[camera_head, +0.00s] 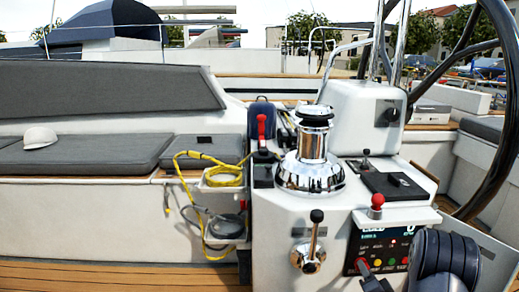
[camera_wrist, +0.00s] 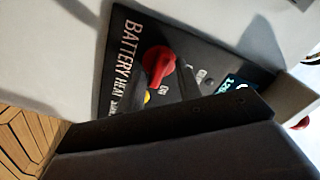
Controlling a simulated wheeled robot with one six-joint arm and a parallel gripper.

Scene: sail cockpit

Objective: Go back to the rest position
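My gripper (camera_wrist: 172,68) shows in the wrist view as two dark fingers with a gap between them, in front of a black panel (camera_wrist: 122,70) lettered "BATTERY". A red rotary switch (camera_wrist: 160,58) on this panel lies right at the fingertips, partly covered by one finger. I cannot tell whether they touch. Nothing is clearly held. In the camera_head view my dark arm (camera_head: 446,256) reaches in at the lower right, low in front of the console's black panel (camera_head: 385,243). The red switch (camera_head: 362,265) shows there just above the gripper.
The white console (camera_head: 275,225) carries a chrome winch (camera_head: 312,155), a red-knobbed lever (camera_head: 376,205) and a black-knobbed lever (camera_head: 316,216) close by. The steering wheel (camera_head: 500,150) stands at the right. A yellow rope (camera_head: 205,180) hangs at the left, and a cap (camera_head: 40,136) lies on the seat.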

